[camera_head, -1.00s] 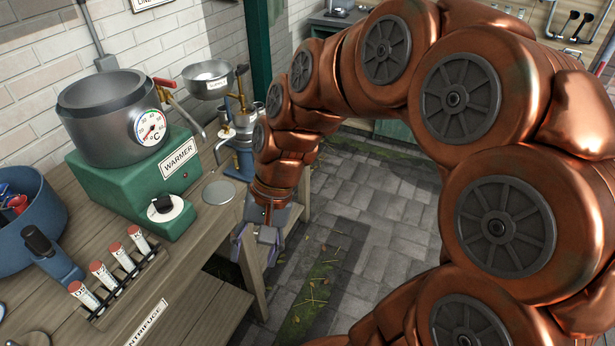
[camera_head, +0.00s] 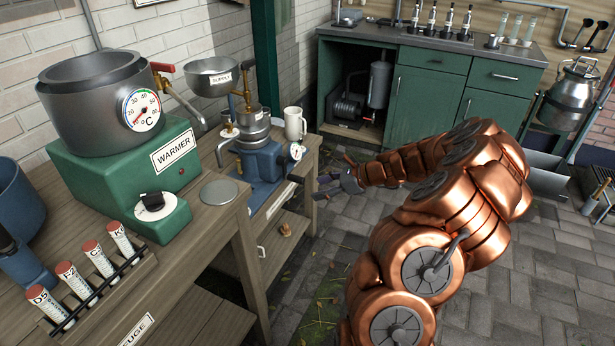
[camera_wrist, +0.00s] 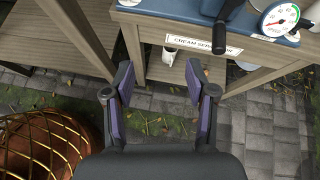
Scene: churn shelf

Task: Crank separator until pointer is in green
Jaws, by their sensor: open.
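The cream separator (camera_head: 262,163) stands on the wooden bench, with a blue base, a metal bowl and a supply pan on top. Its small round gauge (camera_head: 296,152) faces the front; it also shows in the wrist view (camera_wrist: 279,18), with a green band and a red part. A dark crank handle (camera_wrist: 222,36) hangs at the separator's front in the wrist view. My gripper (camera_head: 318,183) is open and empty, in front of the bench edge. In the wrist view its fingers (camera_wrist: 160,82) are apart, below and left of the handle.
The green warmer (camera_head: 125,180) with its pot stands left of the separator. A tube rack (camera_head: 92,290) is at the bench's near end. A white mug (camera_head: 294,122) stands behind the separator. Green cabinets (camera_head: 430,95) line the back. The paved floor right of the bench is open.

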